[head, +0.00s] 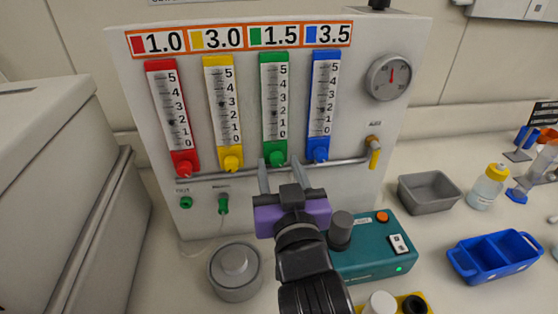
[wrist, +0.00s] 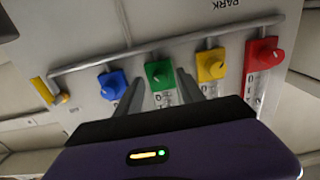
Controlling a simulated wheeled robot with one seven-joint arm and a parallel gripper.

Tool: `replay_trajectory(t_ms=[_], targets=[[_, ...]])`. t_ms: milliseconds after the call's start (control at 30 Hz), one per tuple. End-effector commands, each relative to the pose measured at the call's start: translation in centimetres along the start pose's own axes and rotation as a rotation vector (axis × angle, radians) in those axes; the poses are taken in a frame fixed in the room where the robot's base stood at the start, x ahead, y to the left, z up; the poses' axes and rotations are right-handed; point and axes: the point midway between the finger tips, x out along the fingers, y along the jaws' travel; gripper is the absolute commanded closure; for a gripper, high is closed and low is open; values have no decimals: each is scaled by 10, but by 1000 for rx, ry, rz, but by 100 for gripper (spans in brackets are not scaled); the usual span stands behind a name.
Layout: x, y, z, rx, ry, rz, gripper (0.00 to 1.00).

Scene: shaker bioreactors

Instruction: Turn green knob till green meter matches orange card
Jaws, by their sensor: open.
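The green meter (head: 274,98) is third from left on the white panel. Its dark float sits near the 2 mark; the exact reading is too small to tell. The orange card (head: 240,38) above the meters shows 1.5 beside a green square. The green knob (head: 276,160) is at the bottom of the green meter; it also shows in the wrist view (wrist: 159,74). My gripper (head: 279,163) is open, with one finger on each side of the green knob. In the wrist view, gaps show between the fingers (wrist: 160,78) and the knob.
The yellow knob (head: 231,162) and blue knob (head: 318,156) flank the green one closely, with the red knob (head: 183,168) farther left. A pipe (head: 340,162) runs below the knobs.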

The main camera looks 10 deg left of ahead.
Motion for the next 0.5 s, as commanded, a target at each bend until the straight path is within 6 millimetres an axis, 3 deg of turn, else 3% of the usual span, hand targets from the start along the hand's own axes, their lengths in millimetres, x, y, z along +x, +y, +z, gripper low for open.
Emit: replay_trajectory(t_ms=[133,400,433,500], targets=[[10,0,-1,0,2,0,54],[12,0,0,-1,1,0,54],[12,0,0,-1,1,0,56],[12,0,0,-1,1,0,70]])
